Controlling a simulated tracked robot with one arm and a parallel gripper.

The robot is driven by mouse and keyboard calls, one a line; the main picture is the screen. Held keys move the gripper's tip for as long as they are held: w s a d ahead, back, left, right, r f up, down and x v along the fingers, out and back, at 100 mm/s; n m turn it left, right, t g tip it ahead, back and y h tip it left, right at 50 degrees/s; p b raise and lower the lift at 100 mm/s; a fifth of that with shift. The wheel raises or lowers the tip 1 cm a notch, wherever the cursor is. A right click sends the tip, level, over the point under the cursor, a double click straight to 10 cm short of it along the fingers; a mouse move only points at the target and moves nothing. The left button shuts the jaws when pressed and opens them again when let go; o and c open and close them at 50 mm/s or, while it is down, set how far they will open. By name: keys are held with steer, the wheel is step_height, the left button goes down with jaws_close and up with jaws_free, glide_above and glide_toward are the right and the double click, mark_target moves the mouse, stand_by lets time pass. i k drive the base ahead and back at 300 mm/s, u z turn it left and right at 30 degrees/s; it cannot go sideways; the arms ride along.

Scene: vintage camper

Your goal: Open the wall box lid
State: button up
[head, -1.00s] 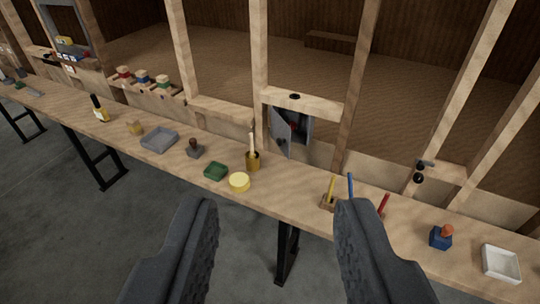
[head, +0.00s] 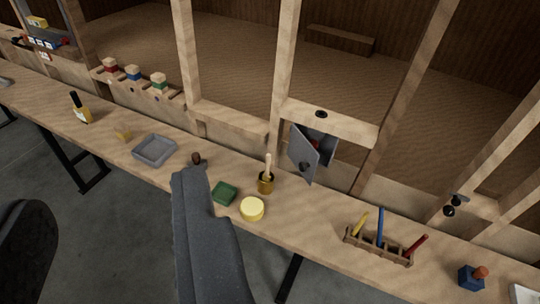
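The grey wall box (head: 329,148) is set in the wooden frame above the bench, right of centre in the head view. Its grey lid (head: 303,155) stands swung out from the box, with a dark round knob on it. Something red shows inside, mostly hidden by the lid. My gripper (head: 110,215) is open and empty, its two dark fingers wide apart in the lower left. It is left of the box and nearer to me, apart from the lid. The right finger covers part of the bench and most of a stamp.
On the bench (head: 320,240) stand a grey tray (head: 154,151), a green block (head: 224,193), a yellow round tin (head: 252,208), a brass pot with a brush (head: 266,181) and a rack (head: 378,252) of coloured sticks. A wooden post (head: 405,100) rises right of the box.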

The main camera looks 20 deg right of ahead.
mark_target(305, 158)
steer(key=z, duration=0.2)
steer(key=i, duration=1)
steer(key=z, duration=0.65)
